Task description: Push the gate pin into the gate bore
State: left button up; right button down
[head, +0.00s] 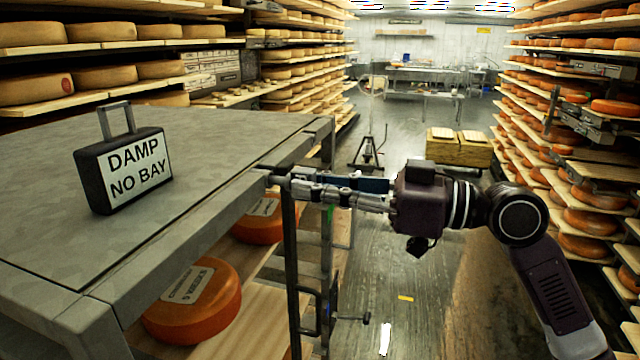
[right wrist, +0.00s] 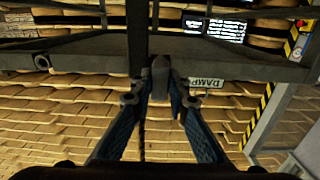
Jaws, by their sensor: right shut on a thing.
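My right gripper (head: 280,180) reaches in from the right, level with the edge of the grey-topped rack, at the top of a dark upright frame (head: 291,265) that looks like the gate. In the right wrist view the right gripper (right wrist: 161,92) has its blue-lined fingers closed on a short grey piece (right wrist: 160,70), which I take for the gate pin. The fingers cover much of it. It lies close to a dark upright bar and a horizontal rail. I cannot make out the gate bore, or whether the pin is in it. My left gripper is not in view.
A black tag reading "DAMP NO BAY" (head: 125,170) stands on the grey rack top (head: 215,150). Orange cheese wheels (head: 192,300) lie on the shelf below. Cheese shelves line both sides. Wooden boxes (head: 458,148) stand in the aisle, whose wet floor (head: 400,270) is otherwise mostly open.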

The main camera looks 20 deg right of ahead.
jog(key=shift+p+x, duration=0.55)
jog(key=shift+x, duration=0.55)
jog(key=c, duration=1.8)
grip_release()
jog(key=v, duration=1.2)
jog(key=shift+c, duration=0.2)
